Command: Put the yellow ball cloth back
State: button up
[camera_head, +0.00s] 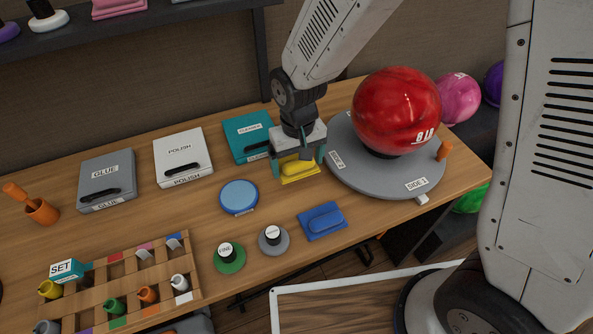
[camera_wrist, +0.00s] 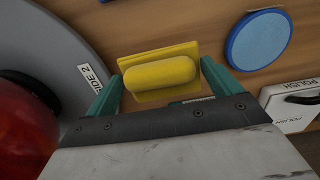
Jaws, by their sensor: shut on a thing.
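The yellow ball cloth (camera_head: 300,172) is a flat yellow pad with a raised rounded grip. My gripper (camera_head: 298,165) points down over it, between the teal box and the grey turntable. In the wrist view the cloth (camera_wrist: 158,72) lies between the two teal fingers of my gripper (camera_wrist: 162,75), which are shut on its grip. The cloth is at or just above the wooden table; I cannot tell whether it touches. My gripper hides part of it in the head view.
The grey turntable (camera_head: 345,180) with a red ball (camera_head: 396,108) stands close on the right. A blue cloth (camera_head: 323,220), a blue round disc (camera_head: 239,196), and labelled teal (camera_head: 245,135), white (camera_head: 182,152) and grey (camera_head: 106,175) boxes are nearby. A wooden rack (camera_head: 205,292) stands front left.

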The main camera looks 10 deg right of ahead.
aim_at(297, 183)
jog(key=shift+f, duration=2.3)
jog(key=o, duration=0.6)
jog(key=shift+f, duration=0.1)
notch_tip(297, 183, up, 12)
jog(key=shift+f, duration=0.15)
jog(key=shift+d+r, duration=0.15)
jog(key=shift+r, duration=0.3)
jog(key=s+d+r+m, duration=0.1)
jog(key=s+d+r, duration=0.4)
jog(key=s+d, duration=0.1)
jog(key=s+d+r+m, duration=0.1)
jog(key=s+d+r, duration=0.4)
jog(key=s+d, duration=0.1)
jog(key=s+d+r+m+t, duration=0.1)
jog(key=s+d+r, duration=0.4)
jog(key=s+d, duration=0.2)
jog(key=shift+d+r, duration=0.3)
jog(key=shift+d, duration=0.3)
